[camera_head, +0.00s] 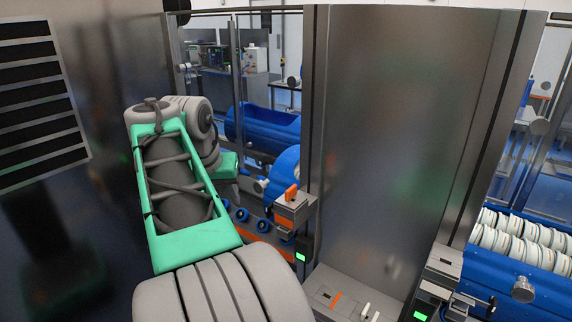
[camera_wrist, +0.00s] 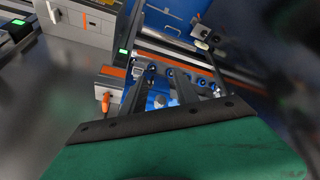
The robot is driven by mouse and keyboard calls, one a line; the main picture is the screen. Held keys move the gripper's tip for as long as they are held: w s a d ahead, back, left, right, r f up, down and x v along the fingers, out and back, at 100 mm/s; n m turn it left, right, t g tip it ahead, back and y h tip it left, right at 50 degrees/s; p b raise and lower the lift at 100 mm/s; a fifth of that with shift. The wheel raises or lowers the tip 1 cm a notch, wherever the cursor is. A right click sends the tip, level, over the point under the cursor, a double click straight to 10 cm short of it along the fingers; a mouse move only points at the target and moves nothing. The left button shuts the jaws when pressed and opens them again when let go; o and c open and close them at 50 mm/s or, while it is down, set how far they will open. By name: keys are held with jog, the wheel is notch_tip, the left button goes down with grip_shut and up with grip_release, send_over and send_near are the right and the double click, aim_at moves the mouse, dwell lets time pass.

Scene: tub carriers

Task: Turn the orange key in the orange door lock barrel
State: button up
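The orange key (camera_head: 291,193) stands at a grey lock box (camera_head: 296,212) on the post left of the big metal door panel. In the wrist view the orange key (camera_wrist: 105,103) sticks out from the lock box (camera_wrist: 113,78), which has an orange stripe. The barrel itself is too small to make out, and I cannot tell the key's angle. My gripper (camera_wrist: 174,80) shows two dark fingers spread apart with nothing between them. The key is left of the fingers in the wrist view, apart from them. In the head view my arm hides the fingers.
A metal door panel (camera_head: 400,130) stands right of the key. A second lock box (camera_head: 445,262) is at its right side. Blue tubs (camera_head: 262,128) stand behind the opening. A dark vented cabinet (camera_head: 40,100) is close on the left.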

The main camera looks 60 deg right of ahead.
aim_at(291, 187)
jog(key=s+d+r+m+g, duration=0.25)
jog(key=s+d+m, duration=0.35)
jog(key=s+d, duration=0.45)
jog(key=shift+m+t, duration=0.3)
jog(key=shift+t, duration=0.05)
jog(key=b+x, duration=0.1)
jog(key=x, duration=0.1)
jog(key=d+b+x, duration=0.1)
jog(key=b+x, duration=0.1)
jog(key=x, duration=0.1)
jog(key=b+x, duration=0.1)
jog(key=x, duration=0.1)
jog(key=shift+w+d+r+b, duration=0.1)
jog(key=shift+w+d+b, duration=0.2)
jog(key=shift+w+b, duration=0.1)
grip_shut()
jog(key=shift+r+p, duration=0.2)
jog(key=shift+p, duration=0.4)
jog(key=m+g+p, duration=0.1)
jog(key=m+p, duration=0.2)
jog(key=shift+y, duration=0.3)
jog(key=shift+f+p, duration=0.1)
jog(key=shift+p, duration=0.3)
